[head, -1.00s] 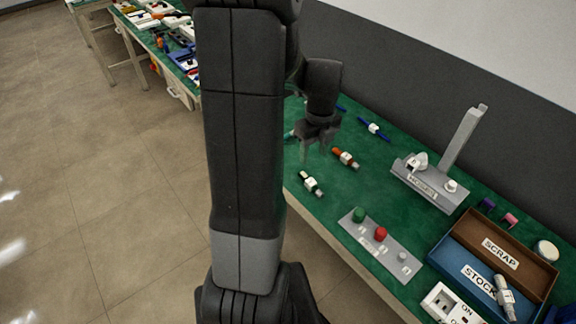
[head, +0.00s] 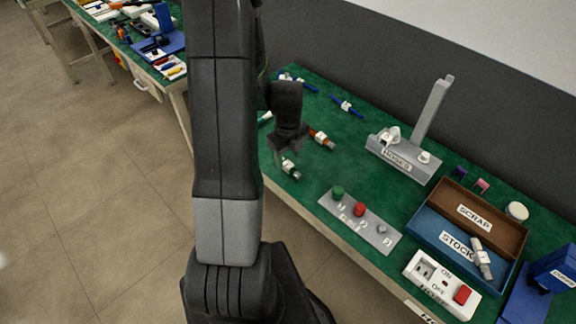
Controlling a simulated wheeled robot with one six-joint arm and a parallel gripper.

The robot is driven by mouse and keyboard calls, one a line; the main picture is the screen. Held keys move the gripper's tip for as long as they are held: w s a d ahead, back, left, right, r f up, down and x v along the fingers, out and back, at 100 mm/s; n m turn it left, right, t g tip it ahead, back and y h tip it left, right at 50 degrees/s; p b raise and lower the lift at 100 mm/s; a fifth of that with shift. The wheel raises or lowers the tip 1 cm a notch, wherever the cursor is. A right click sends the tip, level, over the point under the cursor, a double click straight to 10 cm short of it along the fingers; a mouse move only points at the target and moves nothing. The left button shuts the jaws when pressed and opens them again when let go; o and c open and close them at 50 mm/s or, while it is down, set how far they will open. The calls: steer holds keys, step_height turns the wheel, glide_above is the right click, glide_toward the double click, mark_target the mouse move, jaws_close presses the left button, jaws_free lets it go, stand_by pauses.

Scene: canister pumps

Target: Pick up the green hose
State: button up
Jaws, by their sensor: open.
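My gripper (head: 284,156) hangs pointing down over the near left part of the green bench, open and empty. Just below its fingertips lies a short hose (head: 291,170) with a white label; its far end is hidden by the gripper and its colour is hard to tell. A green-teal piece (head: 265,118) shows farther back, partly hidden by my arm. I cannot tell surely which of the two is the green hose. An orange hose (head: 321,138) lies right of the gripper.
Blue hoses (head: 347,106) lie farther back. A grey plate with green and red knobs (head: 359,210) is to the right, before a grey HOSES stand (head: 400,158). Bench top between is clear.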

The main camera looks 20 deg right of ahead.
mark_target(288, 164)
steer(key=shift+f, duration=1.55)
steer(key=c, duration=1.1)
steer(key=shift+o, duration=0.2)
steer(key=shift+r, duration=0.1)
